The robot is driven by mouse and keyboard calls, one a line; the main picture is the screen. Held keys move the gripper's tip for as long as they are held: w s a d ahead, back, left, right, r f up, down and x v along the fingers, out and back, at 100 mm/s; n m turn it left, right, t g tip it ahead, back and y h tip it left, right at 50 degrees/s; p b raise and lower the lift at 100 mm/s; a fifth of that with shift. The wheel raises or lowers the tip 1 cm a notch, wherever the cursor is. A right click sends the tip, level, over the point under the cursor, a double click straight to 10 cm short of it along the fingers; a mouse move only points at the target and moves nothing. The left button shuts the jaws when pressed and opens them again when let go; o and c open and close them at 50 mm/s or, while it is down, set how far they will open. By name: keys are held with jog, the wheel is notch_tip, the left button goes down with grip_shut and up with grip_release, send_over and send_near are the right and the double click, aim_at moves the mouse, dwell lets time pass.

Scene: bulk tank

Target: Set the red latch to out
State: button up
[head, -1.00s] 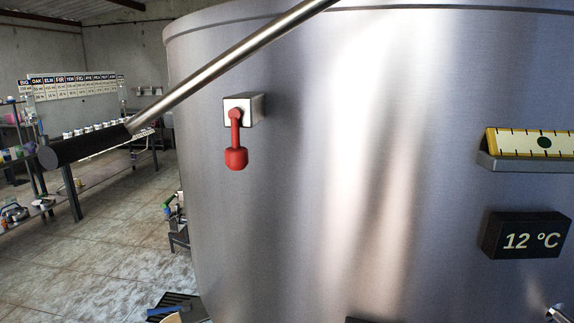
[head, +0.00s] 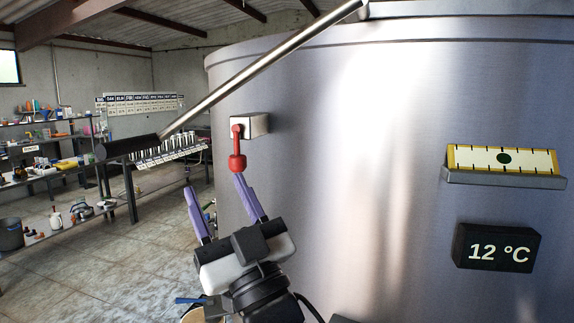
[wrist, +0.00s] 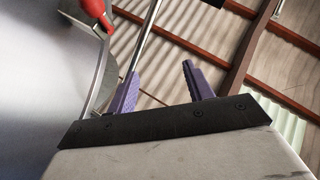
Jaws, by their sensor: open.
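The red latch (head: 237,150) is on a metal block (head: 257,124) on the side of the steel tank (head: 330,130). Its handle hangs straight down from the pivot. My gripper (head: 218,182) is open and empty, its two purple fingers pointing up, just below and left of the latch handle in the head view. The right fingertip is near the bottom of the handle; I cannot tell whether they touch. In the wrist view the red handle (wrist: 97,10) shows at the top left, beyond and left of the fingers (wrist: 158,80).
A long metal lever (head: 265,68) with a black grip slants across above the latch. A level gauge (head: 503,160) and a 12 °C display (head: 497,248) are on the tank at the right. Shelves (head: 50,150) stand at the far left, with open floor before them.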

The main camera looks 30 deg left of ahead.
aim_at(240, 166)
jog(key=w+d+f+m+t+h, duration=0.2)
jog(key=w+f+m+t+h, duration=0.15)
jog(key=w+h, duration=0.3)
jog(key=shift+m+g+y, duration=0.25)
jog(key=shift+g+y, duration=0.1)
jog(key=shift+g, duration=0.1)
jog(key=p+x, duration=0.5)
jog(key=x, duration=0.7)
jog(key=shift+w+a+r+p, duration=0.1)
jog(key=shift+w+a+p, duration=0.2)
jog(key=shift+p, duration=0.1)
jog(key=shift+w+a, duration=0.25)
jog(key=shift+a, duration=0.05)
grip_shut()
